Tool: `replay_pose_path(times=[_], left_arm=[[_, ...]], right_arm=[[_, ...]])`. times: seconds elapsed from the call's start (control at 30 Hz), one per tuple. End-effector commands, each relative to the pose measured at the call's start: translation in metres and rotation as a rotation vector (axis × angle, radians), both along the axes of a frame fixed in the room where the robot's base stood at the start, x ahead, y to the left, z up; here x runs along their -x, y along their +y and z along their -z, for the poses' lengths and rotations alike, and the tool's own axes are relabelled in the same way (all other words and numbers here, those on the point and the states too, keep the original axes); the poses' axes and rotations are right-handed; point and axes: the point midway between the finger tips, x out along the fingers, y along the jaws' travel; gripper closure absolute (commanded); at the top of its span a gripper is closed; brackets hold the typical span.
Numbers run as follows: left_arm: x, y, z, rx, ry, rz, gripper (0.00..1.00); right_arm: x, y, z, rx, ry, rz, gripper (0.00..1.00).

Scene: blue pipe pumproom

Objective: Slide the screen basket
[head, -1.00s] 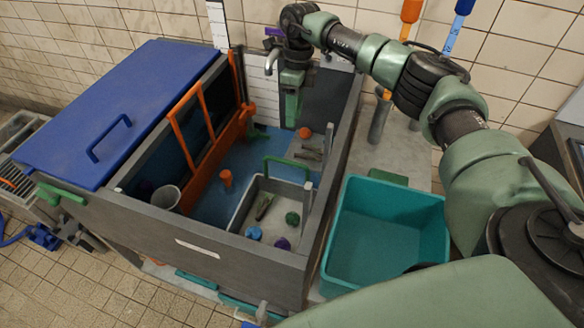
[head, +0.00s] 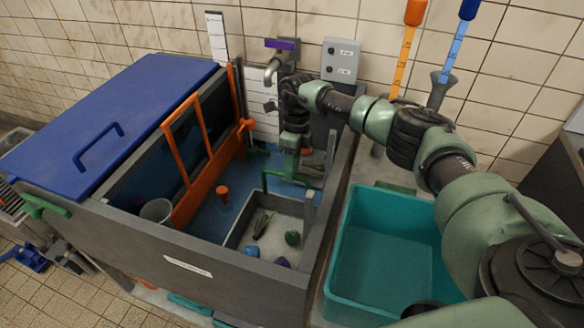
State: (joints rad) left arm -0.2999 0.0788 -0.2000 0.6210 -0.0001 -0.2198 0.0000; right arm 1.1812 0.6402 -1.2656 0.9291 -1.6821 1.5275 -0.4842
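The screen basket, which I take to be the grey open tray (head: 240,219) with a green handle (head: 266,178), sits inside the dark grey tank (head: 215,262). Several small items lie in it, including a green piece (head: 292,238), a blue one (head: 251,251) and a purple one (head: 282,262). My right gripper (head: 291,172) points down inside the tank at the far side of the basket, at the handle. I cannot tell whether it touches the handle or whether its fingers are open. My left gripper is not in view.
A blue lid (head: 105,115) covers the tank's left part. An orange gate frame (head: 190,165) and an orange peg (head: 222,193) stand inside the tank. An empty teal bin (head: 385,250) stands to the right. A tap (head: 272,70) and wall box (head: 340,60) are behind.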

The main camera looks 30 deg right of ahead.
Motion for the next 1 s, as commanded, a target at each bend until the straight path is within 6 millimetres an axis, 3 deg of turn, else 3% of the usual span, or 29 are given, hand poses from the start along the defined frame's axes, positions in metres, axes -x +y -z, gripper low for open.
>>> replay_pose_path(times=[0.3, 0.43, 1.0], left_arm=[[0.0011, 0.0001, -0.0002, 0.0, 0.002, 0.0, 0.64], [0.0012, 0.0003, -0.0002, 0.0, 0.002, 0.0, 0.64], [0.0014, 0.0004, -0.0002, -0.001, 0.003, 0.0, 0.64]], right_arm=[[0.0005, 0.0002, 0.0039, 0.002, 0.0, 0.001, 0.64], [0.0005, 0.0001, 0.0038, 0.002, 0.0, 0.001, 1.0], [0.0003, -0.0001, 0.0032, 0.001, -0.001, 0.001, 1.0]])
